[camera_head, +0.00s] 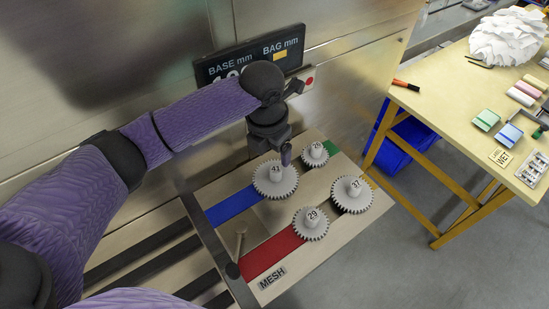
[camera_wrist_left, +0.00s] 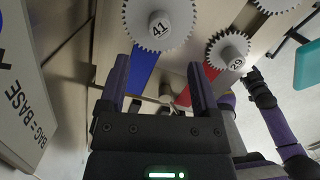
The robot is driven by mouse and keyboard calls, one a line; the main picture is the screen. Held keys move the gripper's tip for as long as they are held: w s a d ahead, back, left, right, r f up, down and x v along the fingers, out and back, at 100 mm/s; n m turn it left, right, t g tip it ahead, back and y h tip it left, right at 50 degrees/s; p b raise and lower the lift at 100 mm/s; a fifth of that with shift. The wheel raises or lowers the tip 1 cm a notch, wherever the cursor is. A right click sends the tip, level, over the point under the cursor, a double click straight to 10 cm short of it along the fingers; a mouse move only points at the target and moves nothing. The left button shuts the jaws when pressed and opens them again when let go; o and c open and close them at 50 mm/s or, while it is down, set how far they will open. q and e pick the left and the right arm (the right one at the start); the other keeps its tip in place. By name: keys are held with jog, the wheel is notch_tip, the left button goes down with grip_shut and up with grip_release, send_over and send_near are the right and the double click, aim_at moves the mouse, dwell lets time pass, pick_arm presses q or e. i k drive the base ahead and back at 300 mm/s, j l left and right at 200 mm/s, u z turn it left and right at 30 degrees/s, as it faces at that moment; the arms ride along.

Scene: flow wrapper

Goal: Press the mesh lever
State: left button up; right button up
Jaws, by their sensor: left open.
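My left gripper (camera_head: 286,154) is above the plate, near the gear marked 41 (camera_head: 268,186), away from the lever. In the left wrist view its two fingers (camera_wrist_left: 160,85) are spread with nothing gripped between them. A small pale knob (camera_wrist_left: 165,90) shows beyond the fingers there; I cannot tell surely whether it is the lever. The gear marked 41 (camera_wrist_left: 160,25) is also ahead of the fingers.
Gears marked 29 (camera_head: 311,222) and 37 (camera_head: 353,193) and a smaller gear (camera_head: 315,153) stand on the plate, by blue and red strips. A display panel (camera_head: 240,62) is behind. A wooden table (camera_head: 455,100) with small items stands to the right.

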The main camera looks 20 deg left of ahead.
aim_at(241, 228)
jog(key=k+l, duration=0.2)
jog(key=k, duration=0.3)
jog(key=k+l, duration=0.25)
jog(key=k, duration=0.2)
jog(key=k+l, duration=0.2)
jog(key=k, duration=0.3)
